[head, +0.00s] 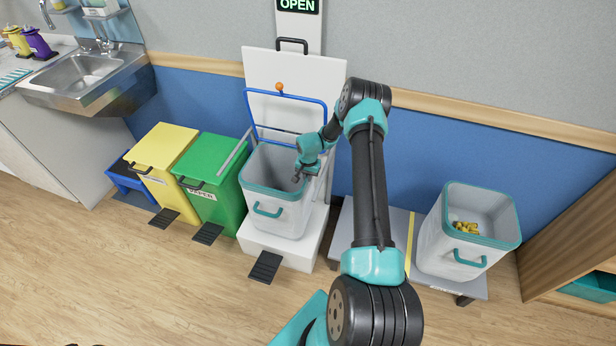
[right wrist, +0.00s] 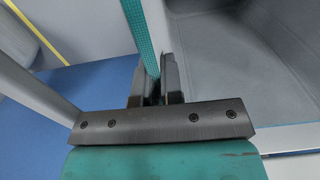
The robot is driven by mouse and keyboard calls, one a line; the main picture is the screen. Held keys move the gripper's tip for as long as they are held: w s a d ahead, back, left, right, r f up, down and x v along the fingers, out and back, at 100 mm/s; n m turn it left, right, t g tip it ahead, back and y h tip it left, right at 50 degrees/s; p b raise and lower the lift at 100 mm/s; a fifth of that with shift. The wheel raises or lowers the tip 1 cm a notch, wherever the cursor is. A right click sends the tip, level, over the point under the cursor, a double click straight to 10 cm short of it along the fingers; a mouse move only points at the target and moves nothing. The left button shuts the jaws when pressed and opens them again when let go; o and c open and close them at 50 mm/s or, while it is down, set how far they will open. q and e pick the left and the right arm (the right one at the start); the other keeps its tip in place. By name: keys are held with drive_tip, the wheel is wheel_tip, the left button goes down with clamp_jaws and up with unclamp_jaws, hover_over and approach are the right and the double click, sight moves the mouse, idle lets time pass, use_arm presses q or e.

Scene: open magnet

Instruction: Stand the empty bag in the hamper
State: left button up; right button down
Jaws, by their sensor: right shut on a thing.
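The empty bag (head: 286,220) is a pale grey box-shaped bag with a teal rim and a teal front handle. It is upright at the white hamper (head: 296,252), below a raised blue frame (head: 300,97) with an orange knob. I cannot tell whether it is fully seated. My right gripper (head: 297,178) is at the bag's right rim, shut on it. In the right wrist view the teal rim (right wrist: 152,35) runs between the fingers, with the bag's grey inside on the right. My left gripper is not in view.
A similar bag (head: 440,258) with yellow things inside stands on a grey low platform (head: 395,269) at the right. Green (head: 224,158) and yellow (head: 165,156) bins stand left of the hamper. A wooden shelf (head: 570,240) bounds the right. The front floor is clear.

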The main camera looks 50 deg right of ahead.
drive_tip(key=shift+f, duration=0.15)
drive_tip(key=c, duration=1.3)
unclamp_jaws()
drive_tip(key=shift+o, duration=0.2)
wheel_tip(320, 180, up, 12)
drive_tip(key=shift+r, duration=0.2)
